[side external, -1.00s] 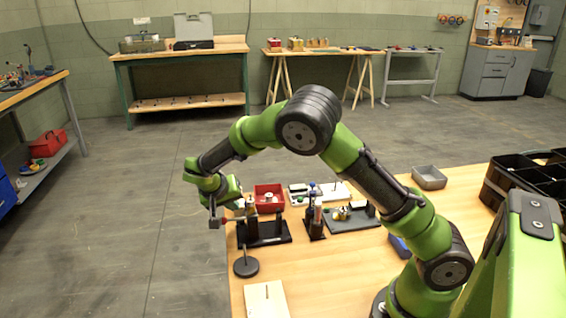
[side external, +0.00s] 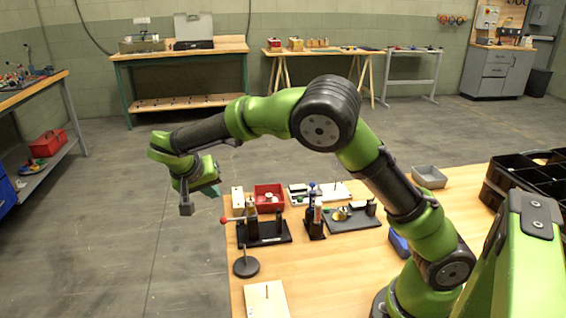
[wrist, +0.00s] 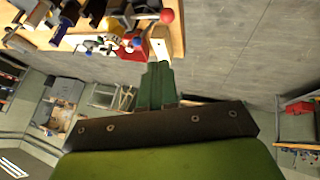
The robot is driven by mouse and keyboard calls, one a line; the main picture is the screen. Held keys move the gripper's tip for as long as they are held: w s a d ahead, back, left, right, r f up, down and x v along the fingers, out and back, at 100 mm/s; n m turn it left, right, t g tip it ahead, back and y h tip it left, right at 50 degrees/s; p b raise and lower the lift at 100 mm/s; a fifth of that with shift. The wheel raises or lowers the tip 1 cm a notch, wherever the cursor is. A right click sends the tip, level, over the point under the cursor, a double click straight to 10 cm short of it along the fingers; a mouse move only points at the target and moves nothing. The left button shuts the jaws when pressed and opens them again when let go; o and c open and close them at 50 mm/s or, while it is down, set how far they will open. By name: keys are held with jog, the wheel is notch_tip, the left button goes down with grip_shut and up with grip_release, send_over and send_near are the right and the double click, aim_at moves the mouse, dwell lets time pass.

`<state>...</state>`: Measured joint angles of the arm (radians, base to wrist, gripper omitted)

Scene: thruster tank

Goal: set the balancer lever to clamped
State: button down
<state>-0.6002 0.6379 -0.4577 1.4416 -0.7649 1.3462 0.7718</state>
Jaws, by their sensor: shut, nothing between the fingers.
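A lever with a red ball knob (side external: 224,220) sticks out to the left of a black fixture on a dark base (side external: 264,233), near the table's left edge. I take it to be the balancer lever, but no label is readable. The red knob also shows in the wrist view (wrist: 167,16), near the top edge. My gripper (side external: 215,190) is up and to the left of the lever, clear of it. Its green fingers are together and empty in the wrist view (wrist: 158,68).
A red bin (side external: 269,196) stands behind the fixture. A black-based stand (side external: 314,226) and a dark plate with parts (side external: 352,222) are to its right. A round-based post (side external: 246,267) and a pale block (side external: 266,300) are in front. Left of the table is open floor.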

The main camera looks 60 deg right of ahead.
jog(key=shift+s+a+r, duration=0.2)
jog(key=shift+a+r, duration=0.05)
jog(key=shift+r, duration=0.4)
jog(key=w+d+r+m+g+y, duration=0.2)
jog(key=w+d+r, duration=0.1)
jog(key=w, duration=0.1)
jog(key=shift+w+d+m+g, duration=0.2)
jog(key=shift+w+m+g, duration=0.1)
jog(key=shift+g, duration=0.1)
